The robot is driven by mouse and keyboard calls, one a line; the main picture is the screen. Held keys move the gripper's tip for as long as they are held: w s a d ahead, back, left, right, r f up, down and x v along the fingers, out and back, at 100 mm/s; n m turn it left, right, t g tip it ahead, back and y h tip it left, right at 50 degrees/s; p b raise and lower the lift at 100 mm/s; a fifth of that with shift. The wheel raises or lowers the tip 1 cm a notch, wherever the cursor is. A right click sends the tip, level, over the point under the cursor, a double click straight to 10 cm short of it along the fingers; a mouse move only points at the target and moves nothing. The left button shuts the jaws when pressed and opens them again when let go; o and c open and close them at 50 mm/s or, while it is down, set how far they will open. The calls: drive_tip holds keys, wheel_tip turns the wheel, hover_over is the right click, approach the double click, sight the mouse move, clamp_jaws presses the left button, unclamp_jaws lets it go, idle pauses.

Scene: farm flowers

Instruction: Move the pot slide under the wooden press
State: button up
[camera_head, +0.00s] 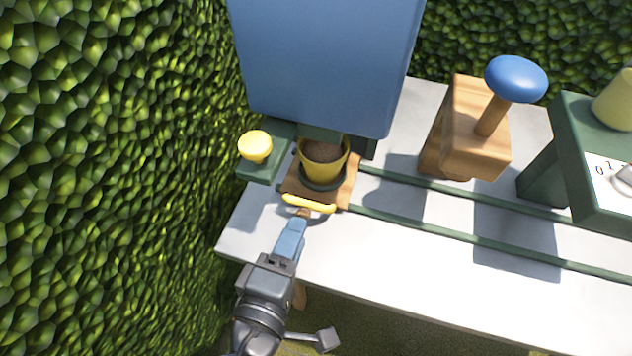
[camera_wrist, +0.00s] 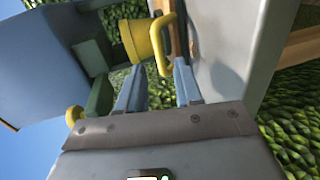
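The yellow pot (camera_head: 322,158), filled with brown soil, stands upright on the pot slide, a wooden plate (camera_head: 345,192) with a yellow handle (camera_head: 308,204) at its front. The slide sits at the left end of two green rails, below a blue box. The wooden press (camera_head: 478,130), topped by a blue knob, stands further right over the rails. My gripper (camera_head: 300,219) is at the handle from the front. In the wrist view, the fingers (camera_wrist: 159,72) are apart, with the yellow handle (camera_wrist: 157,45) at and between their tips. Contact cannot be told.
The blue box (camera_head: 325,60) hangs above and behind the pot. A yellow button (camera_head: 255,145) on a green base is left of it. A green machine (camera_head: 560,170) with a dial stands right of the press. The rails (camera_head: 415,222) between slide and press look clear. A hedge (camera_head: 110,180) borders the left.

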sight(308, 207)
drive_tip(key=shift+p+x, duration=0.45)
drive_tip(key=shift+x, duration=3.5)
drive_tip(key=shift+c, duration=0.4)
clamp_jaws()
